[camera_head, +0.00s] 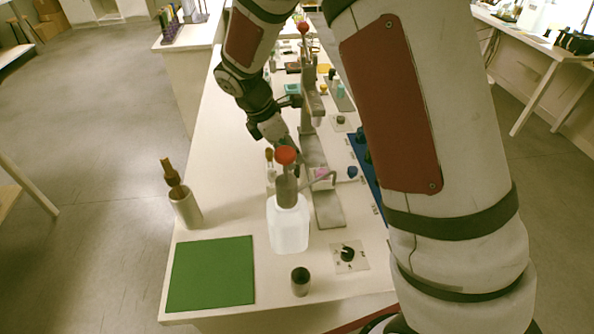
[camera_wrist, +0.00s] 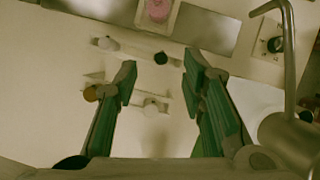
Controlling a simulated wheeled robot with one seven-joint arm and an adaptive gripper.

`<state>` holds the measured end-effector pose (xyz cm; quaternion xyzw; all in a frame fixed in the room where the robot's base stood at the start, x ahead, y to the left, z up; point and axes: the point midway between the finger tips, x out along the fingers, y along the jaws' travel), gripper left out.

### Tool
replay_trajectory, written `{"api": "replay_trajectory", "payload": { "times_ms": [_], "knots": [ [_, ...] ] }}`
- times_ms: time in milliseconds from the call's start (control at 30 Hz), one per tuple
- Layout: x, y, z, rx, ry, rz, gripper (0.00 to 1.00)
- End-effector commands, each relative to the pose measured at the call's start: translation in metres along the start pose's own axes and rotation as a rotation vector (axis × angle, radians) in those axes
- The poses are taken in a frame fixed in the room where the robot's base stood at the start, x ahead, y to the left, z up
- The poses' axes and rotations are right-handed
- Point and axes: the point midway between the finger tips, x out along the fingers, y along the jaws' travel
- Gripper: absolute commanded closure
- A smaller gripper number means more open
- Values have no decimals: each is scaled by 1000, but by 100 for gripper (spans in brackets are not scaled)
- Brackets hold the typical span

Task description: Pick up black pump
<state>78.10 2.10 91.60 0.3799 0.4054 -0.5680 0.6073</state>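A small black round top (camera_wrist: 160,58), which looks like the black pump seen from above, lies between my open fingertips and slightly beyond them in the wrist view. My gripper (camera_wrist: 160,72) is open, with green-padded fingers apart and nothing held. I cannot tell the height gap between the fingertips and the black top. White tops (camera_wrist: 108,43) and a brown top (camera_wrist: 90,93) stand close by on a pale rack. In the head view my gripper is over the table behind the large white bottle, which partly hides it. I cannot make out the black top there.
The large white bottle (camera_head: 289,225) with a grey, red-topped pump stands close to my gripper. Its bent metal spout (camera_wrist: 289,60) is right of my fingers. A metal stand (camera_head: 329,209), a cup (camera_head: 300,282), a brown-bottle holder (camera_head: 186,208) and a green mat (camera_head: 212,273) are nearby.

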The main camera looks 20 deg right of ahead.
Motion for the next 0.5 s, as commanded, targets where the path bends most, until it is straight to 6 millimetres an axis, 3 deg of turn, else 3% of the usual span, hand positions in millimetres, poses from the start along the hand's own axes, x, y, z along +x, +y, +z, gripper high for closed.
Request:
{"api": "replay_trajectory", "payload": {
  "times_ms": [300, 500],
  "knots": [
    [42, -2, -3, 0, 1, -3, 62],
    [47, -2, -2, 0, 1, -1, 62]
  ]
}}
